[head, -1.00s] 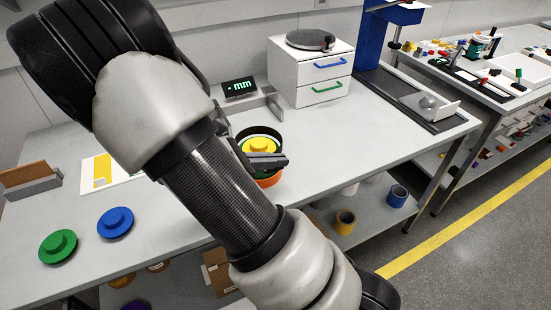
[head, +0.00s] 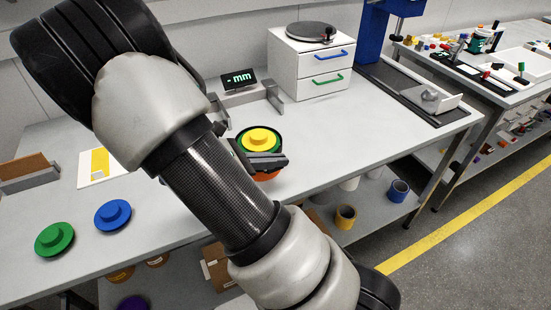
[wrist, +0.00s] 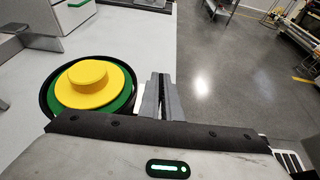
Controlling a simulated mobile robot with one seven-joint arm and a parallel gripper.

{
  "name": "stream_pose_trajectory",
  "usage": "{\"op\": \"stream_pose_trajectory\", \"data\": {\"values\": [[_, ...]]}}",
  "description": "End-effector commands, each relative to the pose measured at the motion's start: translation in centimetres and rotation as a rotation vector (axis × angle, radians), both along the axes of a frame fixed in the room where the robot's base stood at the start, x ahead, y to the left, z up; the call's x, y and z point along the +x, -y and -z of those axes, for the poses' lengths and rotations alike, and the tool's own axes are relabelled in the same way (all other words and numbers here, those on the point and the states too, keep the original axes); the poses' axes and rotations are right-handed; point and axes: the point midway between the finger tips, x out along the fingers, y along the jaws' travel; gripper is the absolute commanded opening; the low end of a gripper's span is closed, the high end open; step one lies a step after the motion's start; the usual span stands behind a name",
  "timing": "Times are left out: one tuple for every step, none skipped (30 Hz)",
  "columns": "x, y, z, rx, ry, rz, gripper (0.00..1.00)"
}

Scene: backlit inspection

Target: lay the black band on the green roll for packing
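A green roll (wrist: 123,104) stands on the bench with a yellow stepped disc (head: 259,137) on top, also in the wrist view (wrist: 88,78). The black band (wrist: 48,102) is a ring around the green roll, at about the level of the yellow disc's base. Its lower side is hidden in the head view. An orange part (head: 268,176) shows below. My gripper (wrist: 161,97) is at the band's right edge, its fingers nearly together with a dark strip between them. It appears shut on the band's edge; the contact itself is hard to see.
A green stepped disc (head: 54,239) and a blue one (head: 112,214) lie at the bench's left. Behind stand a measuring display (head: 239,78) with a metal fixture, and a white drawer unit (head: 311,70).

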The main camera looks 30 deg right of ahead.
Motion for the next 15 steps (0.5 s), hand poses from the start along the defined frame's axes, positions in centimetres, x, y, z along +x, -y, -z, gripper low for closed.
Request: {"op": "stream_pose_trajectory", "data": {"values": [[0.0, 0.0, 0.3, 0.0, 0.0, 0.0, 0.0], [0.0, 0.0, 0.4, 0.0, 0.0, 0.0, 0.0], [0.0, 0.0, 0.5, 0.0, 0.0, 0.0, 0.0], [0.0, 0.0, 0.6, 0.0, 0.0, 0.0, 0.0], [0.0, 0.0, 0.6, 0.0, 0.0, 0.0, 0.0], [0.0, 0.0, 0.8, 0.0, 0.0, 0.0, 0.0], [0.0, 0.0, 0.9, 0.0, 0.0, 0.0, 0.0], [0.0, 0.0, 1.0, 0.0, 0.0, 0.0, 0.0], [0.0, 0.0, 1.1, 0.0, 0.0, 0.0, 0.0], [0.0, 0.0, 1.2, 0.0, 0.001, 0.0, 0.0], [0.0, 0.0, 1.2, 0.0, 0.001, 0.0, 0.0], [0.0, 0.0, 1.4, 0.0, 0.001, 0.0, 0.0], [0.0, 0.0, 1.5, 0.0, 0.001, 0.0, 0.0], [0.0, 0.0, 1.5, 0.001, 0.001, 0.0, 0.0], [0.0, 0.0, 1.7, 0.0, 0.001, 0.0, 0.0]]}}
